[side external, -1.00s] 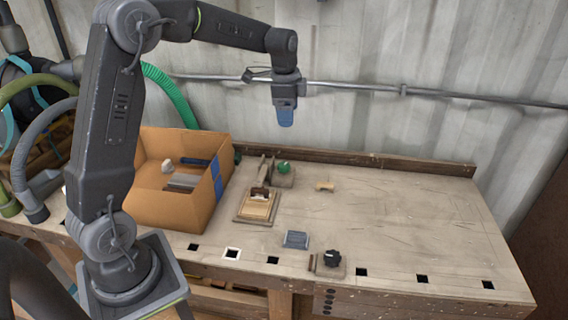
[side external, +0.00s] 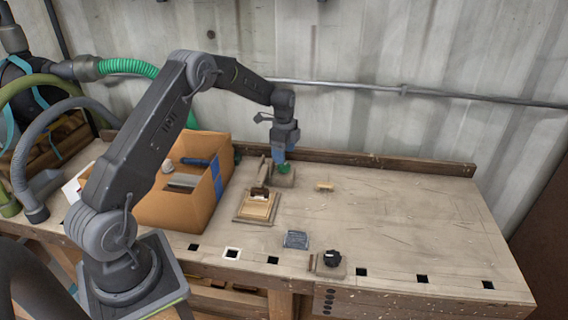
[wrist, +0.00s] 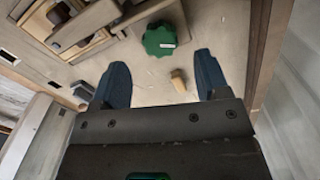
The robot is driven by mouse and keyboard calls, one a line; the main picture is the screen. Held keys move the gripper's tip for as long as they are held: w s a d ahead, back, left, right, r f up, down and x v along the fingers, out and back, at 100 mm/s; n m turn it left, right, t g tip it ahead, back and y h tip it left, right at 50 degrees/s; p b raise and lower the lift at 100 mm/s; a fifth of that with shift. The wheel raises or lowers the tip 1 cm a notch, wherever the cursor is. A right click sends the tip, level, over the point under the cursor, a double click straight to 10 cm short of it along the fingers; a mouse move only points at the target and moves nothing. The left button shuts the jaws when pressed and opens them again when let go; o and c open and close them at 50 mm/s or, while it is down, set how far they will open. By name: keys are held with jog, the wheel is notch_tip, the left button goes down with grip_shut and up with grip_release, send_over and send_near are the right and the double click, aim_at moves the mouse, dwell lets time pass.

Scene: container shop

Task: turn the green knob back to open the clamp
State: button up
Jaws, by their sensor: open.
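The green knob (side external: 284,168) sits on a small block at the back of the bench, beside the clamp (side external: 262,174). In the wrist view the green knob (wrist: 160,39) shows whole, with a small white mark on its edge. The clamp's wooden parts (wrist: 90,22) lie to its left there. My gripper (side external: 280,154) points down just above the knob in the side view and partly covers it. The knob appears a little beyond the fingertips, not touched.
A cardboard box (side external: 200,212) with several items stands left of the clamp. A small wooden piece (side external: 325,187) lies to the right of the knob. A grey-blue block (side external: 296,239) and a black knob (side external: 332,258) are near the front edge. The bench's right side is clear.

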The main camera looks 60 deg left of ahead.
aim_at(284, 168)
jog(key=shift+f, duration=2.3)
jog(key=c, duration=0.9)
jog(key=shift+c, duration=0.2)
jog(key=shift+n, duration=0.3)
jog(key=n, duration=0.3)
jog(key=shift+n, duration=2)
